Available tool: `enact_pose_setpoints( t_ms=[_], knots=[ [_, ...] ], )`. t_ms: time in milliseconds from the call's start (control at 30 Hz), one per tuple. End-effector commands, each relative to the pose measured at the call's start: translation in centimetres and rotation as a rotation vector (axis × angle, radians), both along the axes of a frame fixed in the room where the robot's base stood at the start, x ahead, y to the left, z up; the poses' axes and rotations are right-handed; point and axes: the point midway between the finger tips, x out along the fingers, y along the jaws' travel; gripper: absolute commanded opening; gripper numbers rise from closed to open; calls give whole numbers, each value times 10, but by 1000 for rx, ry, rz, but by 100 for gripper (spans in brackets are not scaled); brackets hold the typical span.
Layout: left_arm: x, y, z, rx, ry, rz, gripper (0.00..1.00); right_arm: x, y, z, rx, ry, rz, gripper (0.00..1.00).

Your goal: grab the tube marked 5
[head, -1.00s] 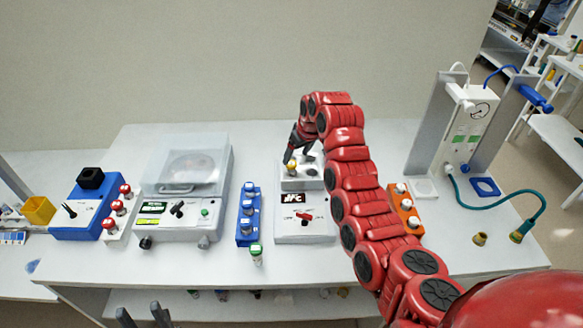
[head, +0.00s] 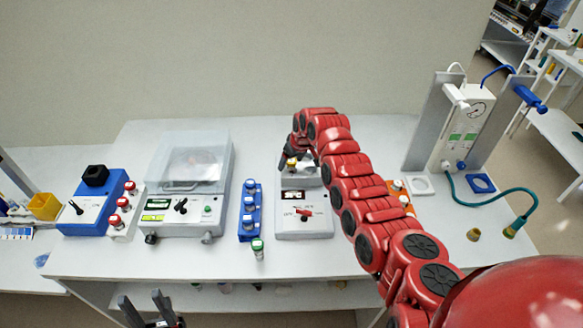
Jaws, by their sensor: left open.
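No number 5 can be read on any tube at this size. A green-capped tube (head: 258,249) stands alone near the table's front edge. Red-capped tubes (head: 123,204) stand in a white rack at the left. A yellow-capped tube (head: 292,164) shows at the back of the white heater block. My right gripper (head: 296,160) is down at this yellow cap; whether its fingers touch or grip it is unclear. My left gripper (head: 143,301) is open and empty, below the table's front edge.
A centrifuge with a clear lid (head: 190,160), a blue device (head: 88,211) and the heater block (head: 304,226) stand on the white table (head: 270,268). My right arm partly covers an orange rack (head: 405,199). A white stand with a teal hose (head: 497,203) is at right.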

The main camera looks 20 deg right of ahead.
Motion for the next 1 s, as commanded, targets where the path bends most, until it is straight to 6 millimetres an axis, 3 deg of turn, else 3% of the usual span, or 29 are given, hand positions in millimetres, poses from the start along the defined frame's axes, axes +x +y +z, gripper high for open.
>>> enact_pose_setpoints(
  t_ms=[67,400,767,867,1000],
  knots=[
    [0,0,0,0,0,0,50,0,0,0,0,0,0,63],
    [0,0,0,0,0,0,50,0,0,0,0,0,0,2],
    [0,0,-3,0,0,0,50,0,0,3,0,-1,0,0],
    [0,0,-11,0,0,0,50,1,0,13,0,-3,1,0],
    [0,0,-27,0,0,0,50,3,-1,42,-1,-10,-1,0]
  ],
)
